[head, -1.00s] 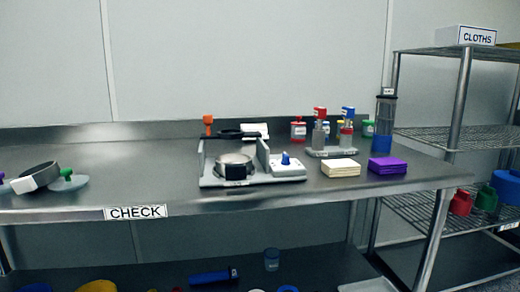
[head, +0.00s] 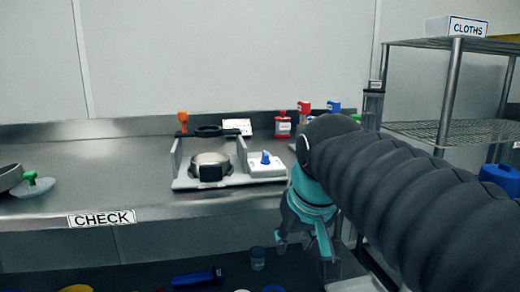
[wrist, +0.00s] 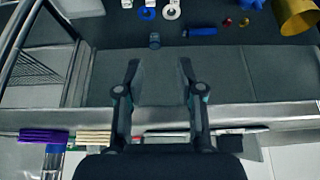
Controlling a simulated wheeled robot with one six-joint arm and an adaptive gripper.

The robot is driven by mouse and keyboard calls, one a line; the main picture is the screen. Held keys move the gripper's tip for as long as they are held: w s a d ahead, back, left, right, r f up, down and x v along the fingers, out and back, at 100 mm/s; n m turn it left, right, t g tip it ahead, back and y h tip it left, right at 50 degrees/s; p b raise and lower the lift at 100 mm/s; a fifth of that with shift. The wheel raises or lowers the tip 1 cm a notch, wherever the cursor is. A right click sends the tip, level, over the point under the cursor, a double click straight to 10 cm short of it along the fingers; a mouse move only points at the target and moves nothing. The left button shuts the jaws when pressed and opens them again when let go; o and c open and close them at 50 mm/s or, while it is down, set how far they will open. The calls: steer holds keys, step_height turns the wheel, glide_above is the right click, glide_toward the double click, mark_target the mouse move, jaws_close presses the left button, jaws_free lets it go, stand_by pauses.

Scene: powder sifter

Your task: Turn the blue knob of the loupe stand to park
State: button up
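The loupe stand (head: 179,182) is a grey tray with upright side walls on the steel table, holding a round metal pan (head: 210,160), with a black ring (head: 208,131) behind it. The blue knob (head: 265,157) stands on a white block (head: 267,172) at the stand's right side. Any park mark is too small to read. My gripper (head: 306,250) hangs in front of the table's front edge, right of and lower than the knob, touching nothing visible. In the wrist view my gripper (wrist: 159,66) has its two dark fingers apart with nothing between them.
An orange-topped item (head: 183,118) stands behind the stand. A green-knobbed disc (head: 30,181) lies at left. A wire shelf (head: 470,131) is at right. The table in front of the stand is clear.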

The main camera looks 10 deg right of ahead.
steer(key=p, duration=0.1)
glide_toward(266, 153)
steer(key=shift+g, duration=0.3)
steer(key=x, duration=0.9)
steer(key=shift+w, duration=0.2)
jaws_close()
